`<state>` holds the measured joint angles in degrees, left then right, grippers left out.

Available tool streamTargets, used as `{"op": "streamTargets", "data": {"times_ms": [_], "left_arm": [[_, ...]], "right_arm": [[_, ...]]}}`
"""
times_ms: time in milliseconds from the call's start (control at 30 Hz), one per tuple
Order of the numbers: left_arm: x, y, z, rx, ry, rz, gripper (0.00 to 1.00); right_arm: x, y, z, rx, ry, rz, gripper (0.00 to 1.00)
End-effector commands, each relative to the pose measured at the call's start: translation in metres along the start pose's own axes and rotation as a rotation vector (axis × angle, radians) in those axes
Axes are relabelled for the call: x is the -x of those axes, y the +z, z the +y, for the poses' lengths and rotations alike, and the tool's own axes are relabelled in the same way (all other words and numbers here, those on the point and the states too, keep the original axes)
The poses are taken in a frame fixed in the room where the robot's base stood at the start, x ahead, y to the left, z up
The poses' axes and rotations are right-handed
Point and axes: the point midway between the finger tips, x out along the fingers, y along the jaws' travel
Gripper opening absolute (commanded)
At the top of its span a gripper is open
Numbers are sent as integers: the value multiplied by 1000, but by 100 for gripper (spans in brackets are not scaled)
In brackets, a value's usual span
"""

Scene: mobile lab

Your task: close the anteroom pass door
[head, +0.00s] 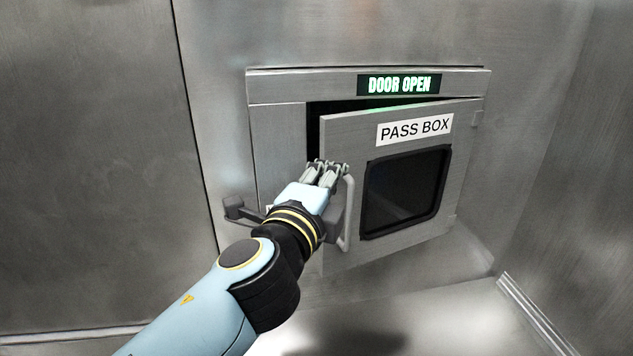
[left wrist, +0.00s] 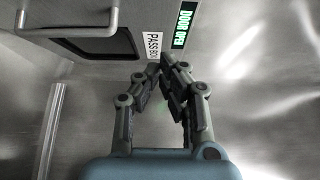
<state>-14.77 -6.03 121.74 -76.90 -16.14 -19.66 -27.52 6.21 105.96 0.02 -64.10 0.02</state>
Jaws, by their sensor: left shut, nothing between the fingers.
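The pass door (head: 345,135) is a metal panel with a "PASS BOX" label and a dark window (head: 404,190). It is hinged on its right and stands partly open, with a dark gap along its top and left. Its bar handle (head: 347,215) is at its left edge. My left gripper (head: 326,168) is shut and empty, in front of the door's left edge beside the handle. Whether it touches the door cannot be told. In the left wrist view the shut fingers (left wrist: 170,65) show, with the handle (left wrist: 85,32) at upper left. My right gripper is not in view.
A lit sign (head: 400,84) above the door reads "DOOR OPEN". The door frame (head: 278,150) is set in a metal wall (head: 100,150). A dark latch-like part (head: 236,208) sticks out left of the door. A pale floor (head: 420,315) lies below.

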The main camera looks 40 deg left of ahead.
Motion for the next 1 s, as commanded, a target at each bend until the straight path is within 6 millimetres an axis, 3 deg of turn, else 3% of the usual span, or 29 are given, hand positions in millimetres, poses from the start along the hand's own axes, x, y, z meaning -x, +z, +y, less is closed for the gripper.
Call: {"op": "streamTargets", "data": {"times_ms": [33, 267, 500, 700, 1000], "left_arm": [[0, -1, 11, 6, 8, -4, 0], [-17, -2, 7, 5, 1, -2, 0], [-66, -1, 8, 5, 3, -3, 0], [-106, 1, 10, 2, 5, -3, 0], [-127, 26, 12, 5, 8, -3, 0]], "right_arm": [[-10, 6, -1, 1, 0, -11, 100], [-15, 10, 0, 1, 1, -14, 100], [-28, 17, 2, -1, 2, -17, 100], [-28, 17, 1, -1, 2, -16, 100], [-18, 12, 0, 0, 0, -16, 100]]}}
